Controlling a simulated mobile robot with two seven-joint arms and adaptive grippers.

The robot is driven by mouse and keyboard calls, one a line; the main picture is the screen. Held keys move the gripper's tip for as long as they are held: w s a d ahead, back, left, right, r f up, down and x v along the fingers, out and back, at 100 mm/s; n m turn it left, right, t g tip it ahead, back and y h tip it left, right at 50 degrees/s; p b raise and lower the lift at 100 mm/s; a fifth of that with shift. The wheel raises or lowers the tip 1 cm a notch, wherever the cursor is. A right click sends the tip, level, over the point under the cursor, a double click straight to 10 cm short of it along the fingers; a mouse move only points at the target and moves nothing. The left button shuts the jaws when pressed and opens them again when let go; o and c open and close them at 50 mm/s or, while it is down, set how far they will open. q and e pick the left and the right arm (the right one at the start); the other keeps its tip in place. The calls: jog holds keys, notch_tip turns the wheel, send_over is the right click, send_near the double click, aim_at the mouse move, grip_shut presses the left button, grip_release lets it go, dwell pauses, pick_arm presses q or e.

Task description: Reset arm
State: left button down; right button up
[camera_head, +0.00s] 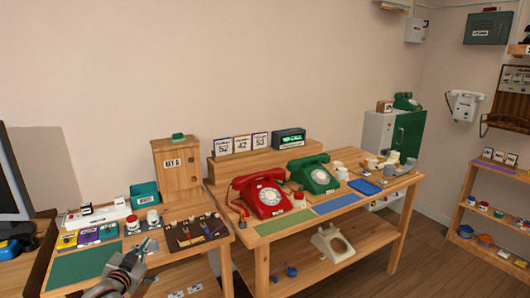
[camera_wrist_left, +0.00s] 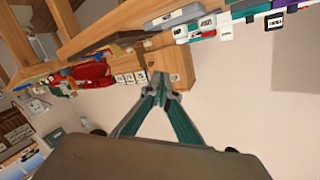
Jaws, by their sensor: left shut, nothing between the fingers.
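My left gripper (camera_head: 146,247) is in the lower left of the head view, above the front of the left table near a green mat (camera_head: 85,266). Its fingers are closed together and hold nothing. In the left wrist view the left gripper (camera_wrist_left: 160,80) shows its two teal-sided fingers meeting at the tips. That view is tilted, with the tables along its top. A red dial phone (camera_head: 265,196) and a green dial phone (camera_head: 313,175) stand on the middle table, well to the right of the gripper. My right gripper is not in view.
A wooden box labelled KEY 6 (camera_head: 178,168) stands at the back of the left table. A dark panel with wires (camera_head: 196,232) lies right of the gripper. A monitor (camera_head: 12,185) is at the far left. A white phone body (camera_head: 332,242) sits on the lower shelf.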

pick_arm(q)
jog(key=s+d+f+g+h, duration=0.1)
jog(key=s+d+f, duration=0.3)
jog(key=s+f, duration=0.2)
jog(key=s+d+f+g, duration=0.1)
jog(key=s+d+f, duration=0.2)
jog(key=s+f, duration=0.35)
jog(key=s+d+f+g, duration=0.1)
jog(key=s+d+f, duration=0.2)
jog(key=s, duration=0.6)
jog(key=s+d+f+g+h, duration=0.1)
jog(key=s+d+f, duration=0.3)
jog(key=s, duration=0.6)
jog(key=s+d+f+g+h, duration=0.1)
jog(key=s+d+f, duration=0.2)
jog(key=s, duration=0.7)
jog(key=shift+d+f+n+g, duration=0.35)
jog(key=shift+d+n+g, duration=0.05)
jog(key=shift+d, duration=0.3)
